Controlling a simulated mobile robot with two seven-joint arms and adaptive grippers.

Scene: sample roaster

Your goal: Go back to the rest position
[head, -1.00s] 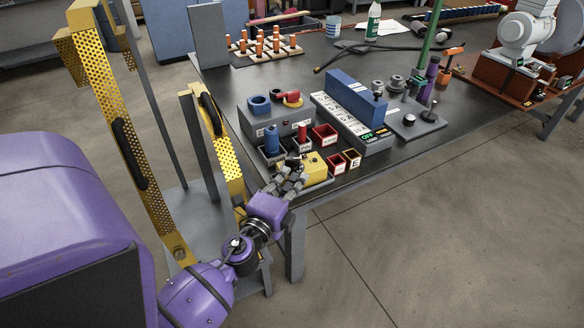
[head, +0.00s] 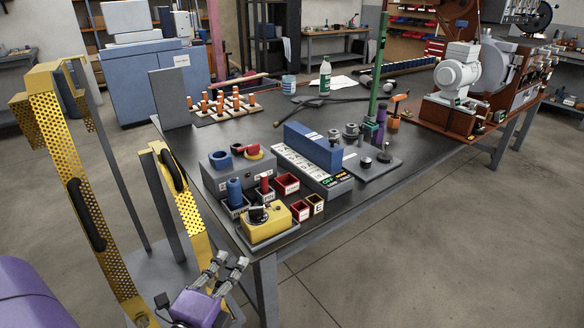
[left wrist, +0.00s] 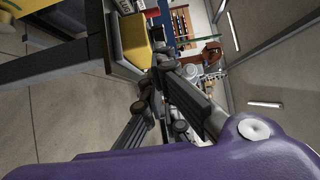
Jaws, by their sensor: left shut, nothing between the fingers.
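My left gripper (head: 229,274) is at the bottom of the head view, just off the near left corner of the dark table (head: 345,210). It is shut and empty. In the left wrist view its dark fingers (left wrist: 160,95) show in the middle, with a yellow block beyond them. In the head view the yellow box (head: 268,222) with a dark knob stands on the table's near corner, above and right of the gripper and apart from it. My right gripper is not in view.
Yellow perforated posts (head: 82,190) stand left of the gripper. Small bins (head: 300,208), a blue block (head: 313,147) and a rack of orange-topped pegs (head: 222,107) are on the table. A brown-based machine (head: 455,113) is at the far right. The floor at the right is clear.

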